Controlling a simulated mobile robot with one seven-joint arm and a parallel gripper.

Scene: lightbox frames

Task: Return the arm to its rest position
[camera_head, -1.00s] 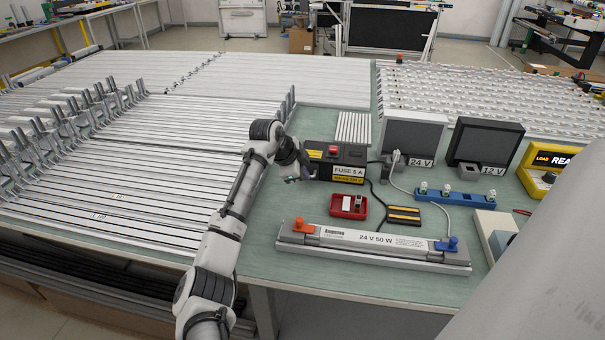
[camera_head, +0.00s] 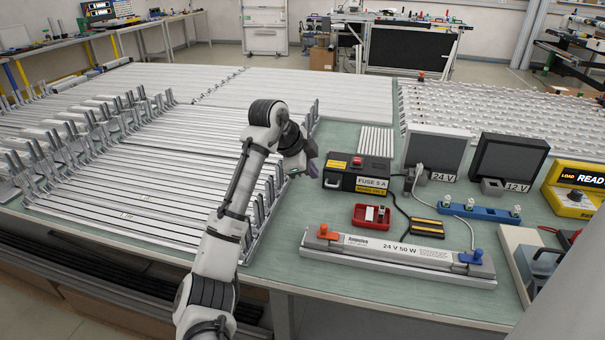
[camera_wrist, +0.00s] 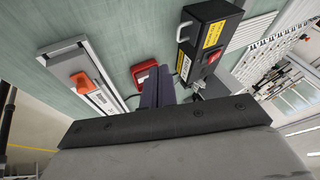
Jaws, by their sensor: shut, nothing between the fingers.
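My gripper (camera_head: 312,168) hangs over the green table just left of the black fuse box, with nothing held. In the wrist view its two dark fingers (camera_wrist: 158,86) are together. My arm is bent, rising from the bottom of the head view and folding down at the wrist. The fuse box (camera_head: 357,173), labelled "FUSE 5 A", has a red switch on top. It also shows in the wrist view (camera_wrist: 205,45), apart from the fingers.
A red tray (camera_head: 360,221) with small parts and a 24 V 50 W light bar (camera_head: 395,250) with orange and blue clamps lie on the table (camera_head: 300,220). Two dark panels (camera_head: 436,149) stand behind. Metal profiles (camera_head: 150,190) fill the left side.

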